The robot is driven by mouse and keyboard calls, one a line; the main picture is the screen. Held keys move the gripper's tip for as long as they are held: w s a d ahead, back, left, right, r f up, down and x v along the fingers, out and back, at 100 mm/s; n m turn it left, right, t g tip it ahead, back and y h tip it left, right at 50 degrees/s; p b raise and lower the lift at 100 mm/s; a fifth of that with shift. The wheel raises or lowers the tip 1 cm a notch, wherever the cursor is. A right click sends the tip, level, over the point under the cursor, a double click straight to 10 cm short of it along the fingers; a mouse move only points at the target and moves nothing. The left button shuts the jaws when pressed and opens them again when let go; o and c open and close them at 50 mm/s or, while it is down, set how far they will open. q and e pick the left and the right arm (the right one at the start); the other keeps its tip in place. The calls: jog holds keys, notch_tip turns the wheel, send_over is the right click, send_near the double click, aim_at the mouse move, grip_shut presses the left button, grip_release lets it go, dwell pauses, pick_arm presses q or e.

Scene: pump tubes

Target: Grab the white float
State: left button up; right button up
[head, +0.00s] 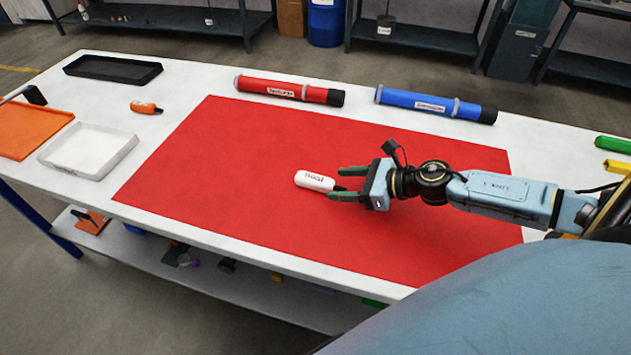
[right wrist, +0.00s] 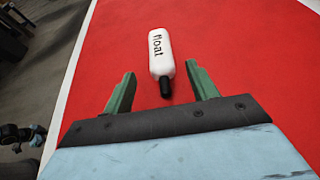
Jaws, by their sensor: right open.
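The white float (head: 313,180) lies on the red mat (head: 230,190), a small white cylinder with a dark label and a black end. In the right wrist view the float (right wrist: 160,52) reads "float", and its black tip (right wrist: 166,88) points toward my gripper. My right gripper (head: 336,183) is open, with its fingers on either side of the black end. In the right wrist view the white body lies mostly ahead of the fingertips (right wrist: 163,78). I cannot tell whether the fingers touch it. My left gripper is not in view.
A red tube (head: 290,90) and a blue tube (head: 435,106) lie along the table's back edge. An orange float (head: 146,107), a white tray (head: 88,151), an orange tray (head: 30,130) and a black tray (head: 112,68) are at the left. The mat around the white float is clear.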

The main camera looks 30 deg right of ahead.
aim_at(328, 181)
jog(key=shift+w+a, duration=0.35)
jog(key=shift+w, duration=0.25)
jog(key=x, duration=0.2)
jog(key=shift+w+a+f, duration=0.1)
jog(key=shift+w+a, duration=0.1)
jog(key=shift+w, duration=0.15)
jog(key=shift+w+a+f, duration=0.25)
jog(key=shift+w+a, duration=0.05)
jog(key=shift+w, duration=0.05)
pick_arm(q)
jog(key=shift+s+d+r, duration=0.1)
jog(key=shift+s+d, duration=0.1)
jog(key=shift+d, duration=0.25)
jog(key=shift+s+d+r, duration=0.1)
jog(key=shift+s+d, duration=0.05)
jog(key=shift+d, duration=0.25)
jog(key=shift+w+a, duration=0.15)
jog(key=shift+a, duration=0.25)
pick_arm(e)
jog(key=c, duration=1.1)
